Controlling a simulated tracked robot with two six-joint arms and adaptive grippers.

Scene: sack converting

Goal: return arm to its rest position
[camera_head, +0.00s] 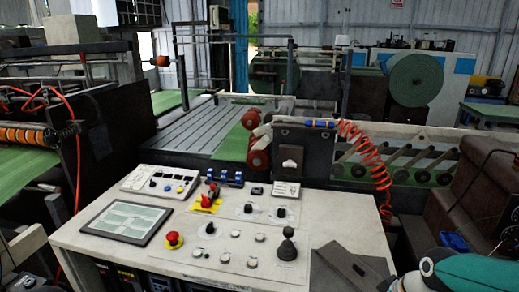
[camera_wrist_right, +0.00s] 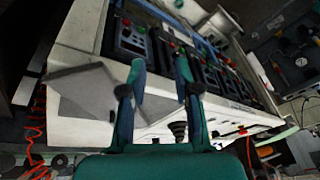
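My right gripper (camera_wrist_right: 160,68) shows in the wrist view with its two teal-tipped fingers spread apart and nothing between them. Its fingers lie across the view of the pale control console (camera_wrist_right: 80,25), and I cannot tell the exact distance between them. In the head view, part of my teal right arm (camera_head: 475,272) enters at the bottom right corner, beside the console's right end; the fingertips cannot be made out there. My left arm and gripper are not in view.
The control console (camera_head: 120,240) fills the front, carrying a flat screen (camera_head: 126,220), a red mushroom button (camera_head: 173,240), a black knob (camera_head: 287,247) and dark grey plates (camera_head: 345,270). A coiled red hose (camera_head: 375,165) hangs behind its right side. Brown stacked blocks (camera_head: 450,205) stand at right.

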